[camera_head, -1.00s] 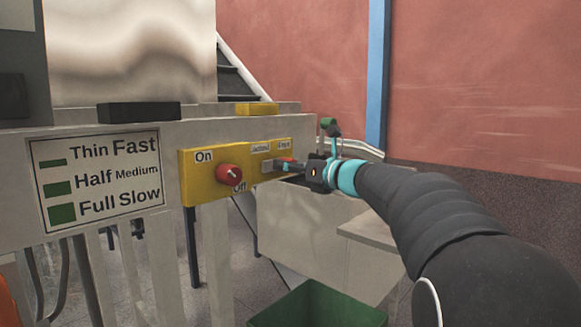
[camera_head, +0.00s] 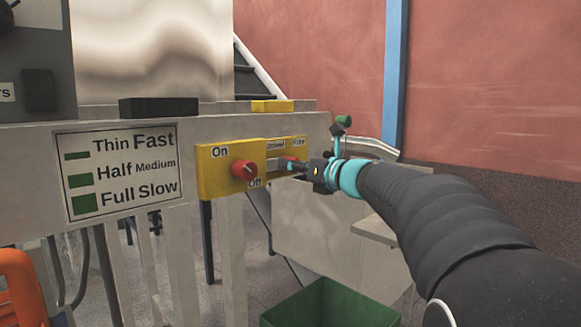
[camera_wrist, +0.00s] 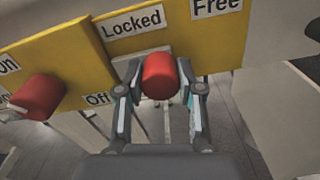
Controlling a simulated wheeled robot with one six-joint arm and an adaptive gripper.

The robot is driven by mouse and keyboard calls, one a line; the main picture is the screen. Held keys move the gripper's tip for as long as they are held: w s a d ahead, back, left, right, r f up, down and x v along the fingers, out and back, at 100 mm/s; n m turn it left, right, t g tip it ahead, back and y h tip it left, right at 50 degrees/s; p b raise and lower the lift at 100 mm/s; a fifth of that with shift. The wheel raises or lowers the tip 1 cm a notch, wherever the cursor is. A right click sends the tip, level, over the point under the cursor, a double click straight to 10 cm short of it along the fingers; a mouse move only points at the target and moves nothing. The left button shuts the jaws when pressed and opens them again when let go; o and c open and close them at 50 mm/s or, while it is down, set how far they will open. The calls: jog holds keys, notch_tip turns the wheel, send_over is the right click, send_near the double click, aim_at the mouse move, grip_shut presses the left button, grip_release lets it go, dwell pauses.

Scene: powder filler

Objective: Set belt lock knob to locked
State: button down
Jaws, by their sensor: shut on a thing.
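The belt lock knob (camera_wrist: 160,76) is red and sits on a yellow panel (camera_wrist: 83,48) below the "Locked" label (camera_wrist: 132,21). The "Free" label (camera_wrist: 215,7) is to its upper right in the wrist view. My gripper (camera_wrist: 161,88) is shut on the knob, one finger on each side. In the head view, my gripper (camera_head: 300,166) reaches the right end of the yellow panel (camera_head: 212,172), where the knob is mostly hidden by the fingers. The knob's pointer mark cannot be made out.
Another red knob (camera_head: 244,170) with "On" and "Off" labels is left of my gripper; it also shows in the wrist view (camera_wrist: 40,96). A speed sign (camera_head: 120,170) is further left. A green bin (camera_head: 330,305) stands below, and an orange object (camera_head: 18,285) is at lower left.

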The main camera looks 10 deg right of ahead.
jog(key=c, duration=0.7)
grip_release()
jog(key=shift+s+a, duration=0.15)
jog(key=shift+a, duration=0.15)
jog(key=shift+d, duration=0.1)
jog(key=v, duration=1.2)
